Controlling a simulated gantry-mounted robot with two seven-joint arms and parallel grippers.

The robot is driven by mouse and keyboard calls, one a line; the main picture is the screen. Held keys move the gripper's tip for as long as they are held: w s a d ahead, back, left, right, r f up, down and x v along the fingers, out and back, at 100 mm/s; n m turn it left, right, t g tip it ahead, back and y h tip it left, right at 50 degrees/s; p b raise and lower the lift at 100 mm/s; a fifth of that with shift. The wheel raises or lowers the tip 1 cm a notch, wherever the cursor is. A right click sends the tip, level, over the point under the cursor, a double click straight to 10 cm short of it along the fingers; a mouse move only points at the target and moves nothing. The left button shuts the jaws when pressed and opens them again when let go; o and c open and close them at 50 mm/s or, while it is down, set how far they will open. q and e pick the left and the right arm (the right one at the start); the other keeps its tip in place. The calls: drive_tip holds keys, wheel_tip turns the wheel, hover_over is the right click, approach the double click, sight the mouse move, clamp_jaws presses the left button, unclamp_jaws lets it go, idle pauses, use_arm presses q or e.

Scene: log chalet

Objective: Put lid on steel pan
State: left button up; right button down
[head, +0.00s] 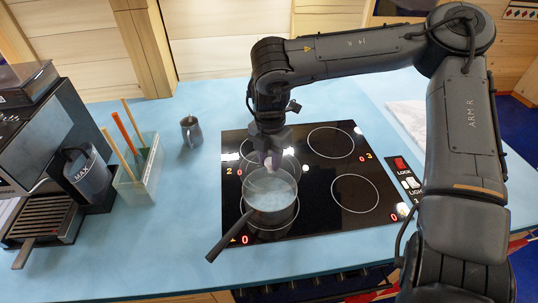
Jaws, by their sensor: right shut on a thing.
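The steel pan (272,217) stands on the front-left ring of the black hob, its dark handle pointing to the lower left. A clear, round glass lid (270,184) shows over the pan's mouth. My right gripper (270,158) comes down from above and is shut on the lid's knob, which its fingers mostly hide. The lid looks about level and lined up with the pan. I cannot tell whether its edge touches the pan's rim. My left gripper is not in view.
The hob (322,218) has free rings to the right. A small grey jug (191,131), a clear holder with utensils (140,175) and a coffee machine (35,150) stand to the left. The blue counter (150,262) is clear in front.

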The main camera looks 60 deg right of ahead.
sight(269, 169)
wheel_tip(269, 169, down, 5)
drive_tip(key=b, duration=0.4)
drive_tip(key=shift+r, duration=0.15)
drive_tip(key=shift+f+b, duration=0.7)
drive_tip(key=shift+f, duration=0.45)
drive_tip(key=shift+f+b, duration=0.35)
drive_tip(key=shift+b, duration=0.1)
drive_tip(key=shift+c, duration=1.2)
unclamp_jaws()
